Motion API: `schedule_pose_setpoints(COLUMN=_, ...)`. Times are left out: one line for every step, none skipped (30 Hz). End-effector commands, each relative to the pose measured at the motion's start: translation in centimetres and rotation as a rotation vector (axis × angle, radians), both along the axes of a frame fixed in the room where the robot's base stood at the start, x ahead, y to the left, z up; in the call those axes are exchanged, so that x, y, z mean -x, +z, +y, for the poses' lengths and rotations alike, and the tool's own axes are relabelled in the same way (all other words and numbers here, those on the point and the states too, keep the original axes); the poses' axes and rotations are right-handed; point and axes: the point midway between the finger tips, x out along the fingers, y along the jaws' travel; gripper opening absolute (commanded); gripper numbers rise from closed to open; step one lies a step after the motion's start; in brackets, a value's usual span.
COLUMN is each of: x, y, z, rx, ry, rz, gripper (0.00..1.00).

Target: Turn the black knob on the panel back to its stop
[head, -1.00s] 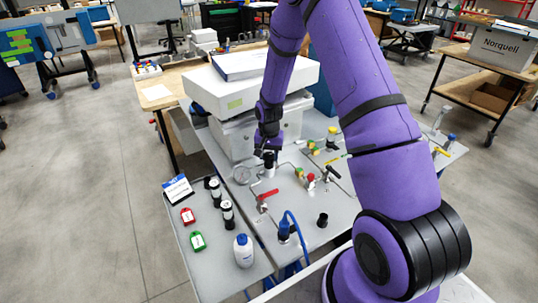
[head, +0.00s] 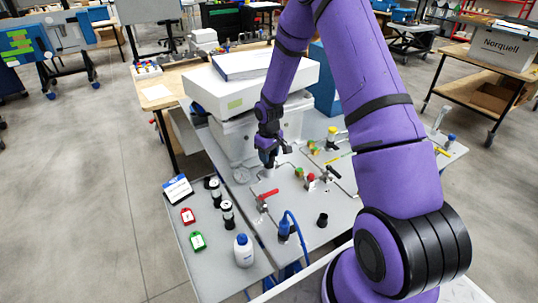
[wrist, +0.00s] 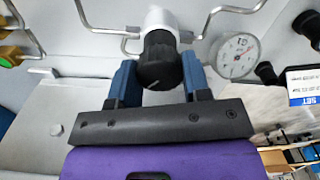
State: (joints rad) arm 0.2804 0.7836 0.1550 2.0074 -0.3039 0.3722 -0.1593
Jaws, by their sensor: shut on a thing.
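The black knob (wrist: 162,62) sits on a white and silver valve body between thin metal tubes on the grey panel (head: 295,215). A white line shows on the knob's side. My gripper (wrist: 160,82) has one blue finger on each side of the knob and is shut on it. In the head view my gripper (head: 268,158) is at the knob's place near the back of the panel, and it hides the knob there.
A round dial gauge (wrist: 237,55) is close beside the knob. A red-handled valve (head: 267,194), a black-handled valve (head: 333,173) and a blue hose (head: 297,228) stand nearer the front. The white analyser box (head: 245,90) rises just behind my gripper.

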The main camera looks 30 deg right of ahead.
Motion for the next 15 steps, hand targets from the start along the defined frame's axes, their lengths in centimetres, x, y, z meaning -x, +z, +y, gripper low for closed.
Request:
schedule_pose_setpoints(x=-0.07, y=0.05, z=-0.05, rx=0.0, ry=0.042, rz=-0.002, gripper=0.2)
schedule_pose_setpoints(x=-0.06, y=0.05, z=-0.07, rx=0.0, ry=0.071, rz=-0.002, gripper=0.2)
schedule_pose_setpoints(x=-0.07, y=0.05, z=-0.06, rx=-0.001, ry=0.108, rz=-0.002, gripper=0.2)
schedule_pose_setpoints(x=-0.06, y=0.05, z=-0.04, rx=0.0, ry=0.137, rz=-0.002, gripper=0.2)
schedule_pose_setpoints(x=-0.07, y=0.05, z=-0.02, rx=0.0, ry=0.166, rz=-0.002, gripper=0.2)
schedule_pose_setpoints(x=-0.07, y=0.05, z=0.0, rx=-0.001, ry=0.204, rz=-0.002, gripper=0.2)
schedule_pose_setpoints(x=-0.07, y=0.05, z=-0.01, rx=-0.001, ry=0.232, rz=-0.002, gripper=0.2)
schedule_pose_setpoints(x=-0.06, y=0.05, z=-0.04, rx=0.001, ry=0.259, rz=-0.001, gripper=0.2)
schedule_pose_setpoints(x=-0.05, y=0.05, z=-0.07, rx=0.001, ry=0.296, rz=-0.001, gripper=0.2)
schedule_pose_setpoints(x=-0.05, y=0.05, z=-0.07, rx=0.0, ry=0.323, rz=-0.001, gripper=0.2)
schedule_pose_setpoints(x=-0.06, y=0.05, z=-0.06, rx=0.0, ry=0.35, rz=-0.001, gripper=0.2)
schedule_pose_setpoints(x=-0.06, y=0.06, z=-0.03, rx=0.001, ry=0.385, rz=-0.001, gripper=0.2)
schedule_pose_setpoints(x=-0.06, y=0.06, z=-0.03, rx=0.001, ry=0.41, rz=-0.001, gripper=0.2)
schedule_pose_setpoints(x=-0.06, y=0.06, z=-0.03, rx=0.001, ry=0.434, rz=-0.001, gripper=0.2)
schedule_pose_setpoints(x=-0.06, y=0.06, z=-0.04, rx=0.001, ry=0.464, rz=-0.001, gripper=0.2)
